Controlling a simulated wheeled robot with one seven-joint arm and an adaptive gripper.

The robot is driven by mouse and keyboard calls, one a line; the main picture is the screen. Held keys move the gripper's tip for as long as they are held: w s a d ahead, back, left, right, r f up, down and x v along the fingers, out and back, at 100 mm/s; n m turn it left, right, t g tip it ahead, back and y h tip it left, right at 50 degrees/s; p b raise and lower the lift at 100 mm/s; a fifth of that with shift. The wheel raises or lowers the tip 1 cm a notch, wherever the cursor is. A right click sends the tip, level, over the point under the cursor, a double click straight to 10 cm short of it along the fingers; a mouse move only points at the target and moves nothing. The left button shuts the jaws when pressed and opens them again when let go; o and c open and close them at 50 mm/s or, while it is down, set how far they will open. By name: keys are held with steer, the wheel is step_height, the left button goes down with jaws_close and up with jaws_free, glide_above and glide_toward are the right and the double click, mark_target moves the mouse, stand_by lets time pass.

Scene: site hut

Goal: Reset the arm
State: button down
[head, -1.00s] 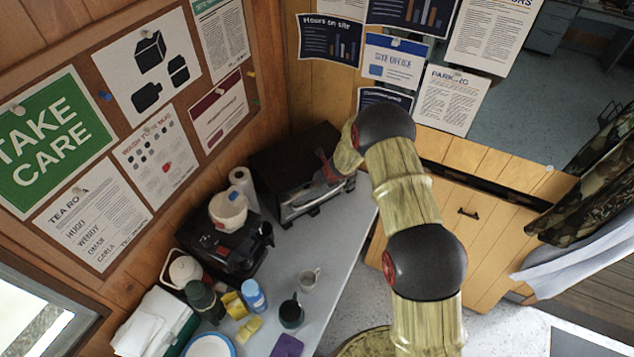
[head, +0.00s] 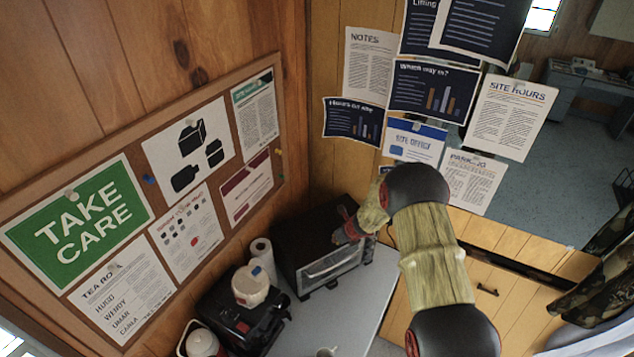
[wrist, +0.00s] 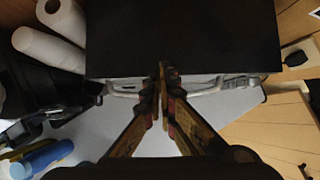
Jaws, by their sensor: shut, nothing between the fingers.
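My gripper (head: 347,226) is shut and empty. In the head view it is at the upper front edge of a black toaster oven (head: 305,235), near its right end. In the wrist view the closed fingertips (wrist: 163,78) point at the oven's front top edge, with the dark oven top (wrist: 185,35) beyond them. The oven's silver handle (wrist: 205,88) shows behind and beside the fingers. I cannot tell whether the fingers touch the oven.
A coffee machine (head: 240,312) and paper rolls (head: 262,258) stand left of the oven on the grey counter (head: 345,318). A blue bottle (wrist: 42,158) lies lower left in the wrist view. A pinboard (head: 145,215) covers the left wall. Wooden cupboards (head: 510,292) are at the right.

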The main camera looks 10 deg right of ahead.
steer(key=s+a+n+g+y, duration=0.2)
steer(key=s+a+n, duration=0.3)
steer(key=s+n, duration=0.45)
steer(key=s+r+n+g+b, duration=0.2)
steer(key=s+r+n+b, duration=0.3)
steer(key=s+n, duration=0.25)
steer(key=s+r+n+g+b, duration=0.1)
steer(key=s+r+n+b, duration=0.3)
steer(key=s+n, duration=0.3)
steer(key=s+d+n+t+h+b, duration=0.2)
steer(key=s+d+n+b, duration=0.1)
steer(key=s+b, duration=0.8)
steer(key=s+d+n+t+h+b, duration=0.2)
steer(key=s+d+n+t+b, duration=0.1)
steer(key=s+b, duration=0.8)
steer(key=d+n+b, duration=0.1)
steer(key=b, duration=0.2)
steer(key=shift+d+f+h, duration=0.25)
steer(key=shift+h, duration=0.05)
